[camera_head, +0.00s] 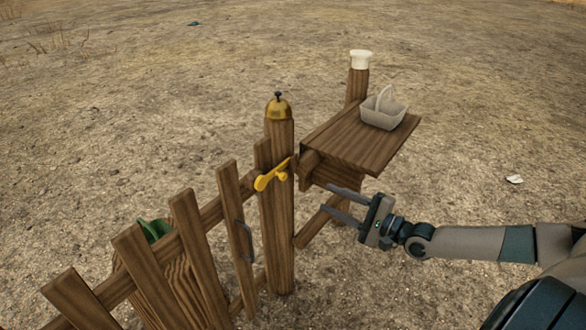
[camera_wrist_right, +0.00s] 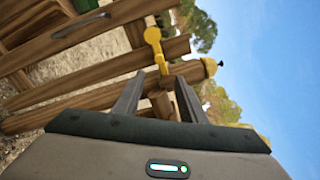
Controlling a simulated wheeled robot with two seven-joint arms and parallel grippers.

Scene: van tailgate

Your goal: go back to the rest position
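My right gripper (camera_head: 342,205) is open and empty in the head view, in front of the wooden shelf and to the right of the gate post. In the right wrist view its two fingers (camera_wrist_right: 156,100) stand apart with nothing held between them. The yellow latch (camera_head: 272,175) on the post is near the gripper but apart from it in the head view. The latch also shows beyond the fingers in the wrist view (camera_wrist_right: 155,45). My left gripper is not in view.
A wooden gate (camera_head: 185,240) with a metal handle (camera_head: 243,241) stands left of the post (camera_head: 278,220), which has a brass bell (camera_head: 279,108) on top. A shelf (camera_head: 345,140) holds a basket (camera_head: 383,112). A white cup-like thing (camera_head: 360,60) tops the rear post. Open ground lies right.

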